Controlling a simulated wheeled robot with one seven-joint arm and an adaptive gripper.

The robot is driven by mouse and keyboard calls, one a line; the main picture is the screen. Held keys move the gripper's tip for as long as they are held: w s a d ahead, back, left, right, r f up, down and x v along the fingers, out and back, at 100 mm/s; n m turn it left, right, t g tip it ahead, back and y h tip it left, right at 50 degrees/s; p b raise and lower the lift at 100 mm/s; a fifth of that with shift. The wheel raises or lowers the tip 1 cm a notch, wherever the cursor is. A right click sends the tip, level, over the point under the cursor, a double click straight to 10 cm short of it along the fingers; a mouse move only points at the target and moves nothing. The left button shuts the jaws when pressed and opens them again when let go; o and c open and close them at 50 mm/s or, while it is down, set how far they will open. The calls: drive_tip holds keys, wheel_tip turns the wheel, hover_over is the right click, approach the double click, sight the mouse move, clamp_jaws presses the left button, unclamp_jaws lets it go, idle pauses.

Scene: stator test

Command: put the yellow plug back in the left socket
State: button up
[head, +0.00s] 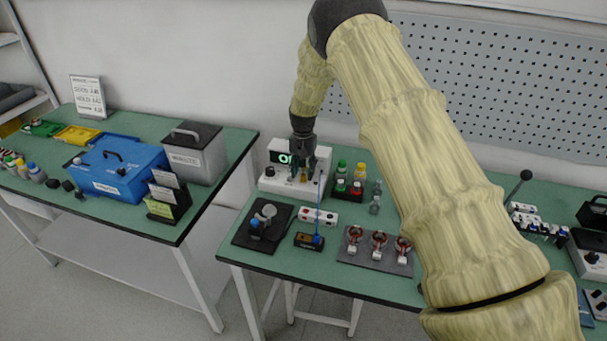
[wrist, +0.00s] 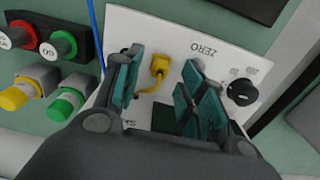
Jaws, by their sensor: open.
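The yellow plug (wrist: 160,66) shows in the wrist view at the white panel of the tester (wrist: 215,62), with a short yellow lead trailing below it. I cannot tell whether it sits in a socket or lies on the panel. My gripper (wrist: 163,62) is open, with one teal-padded finger on each side of the plug and a gap to both. In the head view my gripper (head: 303,160) points down over the front of the tester (head: 283,150), which has a lit green display. The left socket cannot be made out.
A blue wire (head: 320,205) rises close beside the gripper from a small black box (head: 308,241). A white socket strip (head: 318,216) and a tray of stators (head: 376,252) lie in front.

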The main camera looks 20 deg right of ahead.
wheel_tip(320, 180, up, 10)
idle(0.4)
